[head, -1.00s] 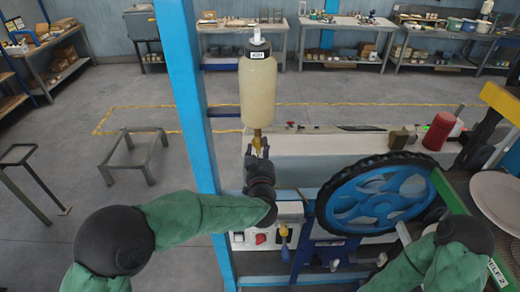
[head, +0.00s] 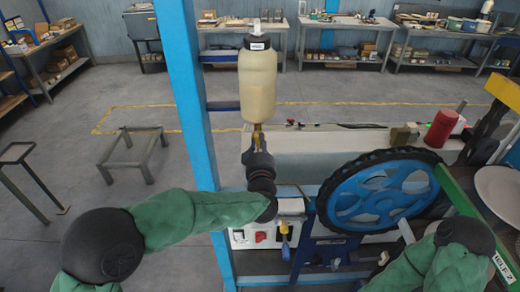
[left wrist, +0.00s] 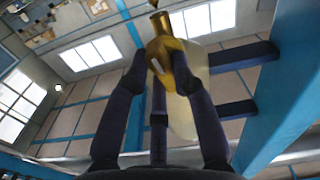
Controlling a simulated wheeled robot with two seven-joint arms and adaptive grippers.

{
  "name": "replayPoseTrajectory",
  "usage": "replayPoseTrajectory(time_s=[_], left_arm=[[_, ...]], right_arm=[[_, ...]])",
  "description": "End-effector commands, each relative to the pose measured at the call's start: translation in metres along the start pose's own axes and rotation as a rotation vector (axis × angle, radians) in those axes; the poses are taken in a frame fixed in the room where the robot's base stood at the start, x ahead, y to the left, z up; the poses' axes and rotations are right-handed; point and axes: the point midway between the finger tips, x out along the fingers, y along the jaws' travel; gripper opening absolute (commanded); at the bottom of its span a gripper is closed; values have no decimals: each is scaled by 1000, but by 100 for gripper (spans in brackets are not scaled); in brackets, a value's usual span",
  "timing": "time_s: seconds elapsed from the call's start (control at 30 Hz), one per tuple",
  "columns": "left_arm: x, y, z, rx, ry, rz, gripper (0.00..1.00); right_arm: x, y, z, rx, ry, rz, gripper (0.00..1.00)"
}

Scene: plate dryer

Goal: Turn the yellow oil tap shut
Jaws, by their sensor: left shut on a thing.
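The oil bottle (head: 257,88), pale yellow with a black cap, hangs upright beside the blue post. The yellow tap (head: 257,133) is at its lower end; its lower part is hidden by my left gripper (head: 256,152), which reaches it from below. My left gripper is shut on the tap. My right arm shows at the lower right, but its gripper does not show.
The blue post (head: 190,90) stands just left of the bottle. A large blue wheel (head: 383,197) with a black rim is to the right. A red cylinder (head: 441,127) stands behind the wheel. A switch box (head: 262,237) is below my left gripper.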

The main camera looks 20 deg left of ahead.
Motion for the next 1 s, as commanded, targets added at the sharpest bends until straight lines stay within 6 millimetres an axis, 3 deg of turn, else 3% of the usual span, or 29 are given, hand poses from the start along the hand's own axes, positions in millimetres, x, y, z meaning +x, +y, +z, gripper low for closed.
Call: replayPoseTrajectory(time_s=[0.03,0.2,1.0], left_arm=[[0,-1,3,-41,6,1,0],[0,-1,3,-199,5,1,0],[0,-2,-1,-959,4,3,0]], right_arm=[[12,4,0,0,0,0,0],[34,12,-1,0,0,0,0],[129,46,-5,0,0,0,0]])
